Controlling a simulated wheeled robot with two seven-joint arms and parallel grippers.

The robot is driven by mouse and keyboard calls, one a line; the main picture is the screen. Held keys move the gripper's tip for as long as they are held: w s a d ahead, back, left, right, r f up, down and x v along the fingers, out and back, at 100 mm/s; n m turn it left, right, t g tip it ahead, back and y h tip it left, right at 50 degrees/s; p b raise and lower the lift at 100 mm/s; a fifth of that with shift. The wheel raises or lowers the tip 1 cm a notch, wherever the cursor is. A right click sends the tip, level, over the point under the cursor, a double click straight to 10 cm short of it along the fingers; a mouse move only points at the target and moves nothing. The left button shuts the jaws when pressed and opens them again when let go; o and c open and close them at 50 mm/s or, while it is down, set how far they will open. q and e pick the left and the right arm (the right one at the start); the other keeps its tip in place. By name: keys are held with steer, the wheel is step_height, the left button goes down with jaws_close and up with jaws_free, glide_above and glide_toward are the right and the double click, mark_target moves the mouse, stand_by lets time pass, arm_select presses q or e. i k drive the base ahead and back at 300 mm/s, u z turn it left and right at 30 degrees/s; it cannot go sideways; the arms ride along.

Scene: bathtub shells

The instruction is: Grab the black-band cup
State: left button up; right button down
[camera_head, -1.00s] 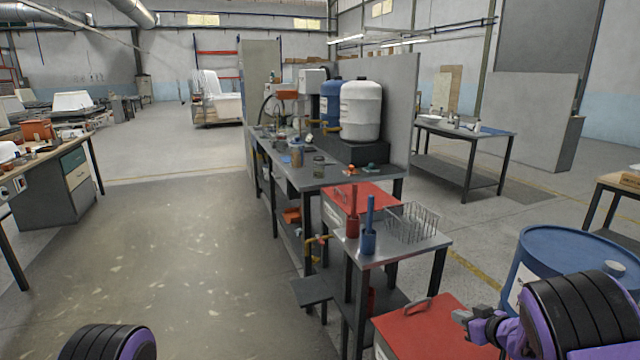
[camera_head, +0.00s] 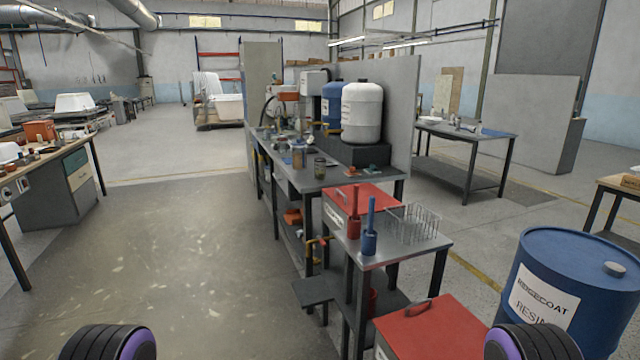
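Several small jars or cups stand on the dark workbench (camera_head: 340,180) ahead of me. One is a greenish cup (camera_head: 319,167) near the bench's front end; another is a brownish cup (camera_head: 298,157) just behind it, to the left. They are too small to tell which one has a black band. Neither gripper is in view. Only dark, purple-edged parts of my arms show at the bottom left and bottom right, well short of the bench.
A red box (camera_head: 435,330) and a blue drum (camera_head: 585,280) stand at right. Floor at left is clear.

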mark_target(320, 163)
steer(key=u, duration=1)
steer(key=i, duration=4.65)
steer(key=z, duration=2.75)
